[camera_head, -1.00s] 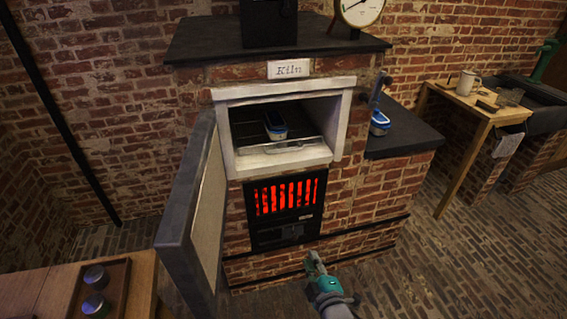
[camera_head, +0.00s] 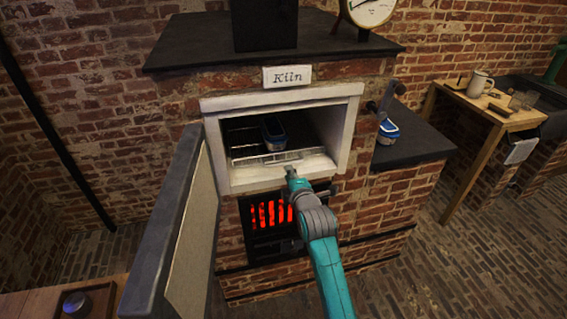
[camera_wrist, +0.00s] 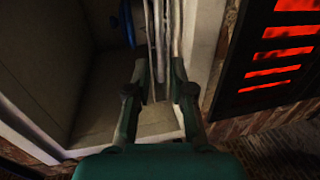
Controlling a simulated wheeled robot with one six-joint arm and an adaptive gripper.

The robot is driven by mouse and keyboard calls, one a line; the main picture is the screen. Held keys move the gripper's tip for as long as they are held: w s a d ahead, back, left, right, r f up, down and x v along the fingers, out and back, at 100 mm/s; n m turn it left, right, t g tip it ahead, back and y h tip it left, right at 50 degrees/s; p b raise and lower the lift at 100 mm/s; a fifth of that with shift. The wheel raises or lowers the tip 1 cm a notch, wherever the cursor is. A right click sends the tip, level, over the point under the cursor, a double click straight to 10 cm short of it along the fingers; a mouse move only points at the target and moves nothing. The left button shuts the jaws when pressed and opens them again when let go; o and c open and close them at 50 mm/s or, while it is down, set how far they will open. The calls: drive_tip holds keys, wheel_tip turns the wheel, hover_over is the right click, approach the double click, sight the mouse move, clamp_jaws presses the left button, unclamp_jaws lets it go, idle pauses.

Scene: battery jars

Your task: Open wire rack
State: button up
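The wire rack (camera_head: 258,158) sits inside the kiln's white-framed opening, with its front rail near the sill. A blue-rimmed jar (camera_head: 272,133) stands on the rack. My gripper (camera_head: 291,174) is at the front of the opening, near the right part of the rack's front. In the wrist view my gripper's (camera_wrist: 160,68) fingers are apart, with the rack's wires (camera_wrist: 158,30) running between and past the fingertips. Whether the fingers touch the wires I cannot tell. The kiln door (camera_head: 180,220) stands wide open on the left.
The firebox (camera_head: 270,214) glows red behind bars below the opening. Another blue-lidded jar (camera_head: 388,132) stands on the dark ledge (camera_head: 412,148) at the right. A wooden table (camera_head: 490,105) with a mug is farther right.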

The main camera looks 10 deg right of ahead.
sight(284, 164)
drive_tip(key=w, duration=0.2)
drive_tip(key=w+f, duration=0.1)
drive_tip(key=w, duration=0.4)
drive_tip(key=shift+w+f, duration=0.25)
drive_tip(key=shift+w, duration=0.15)
clamp_jaws()
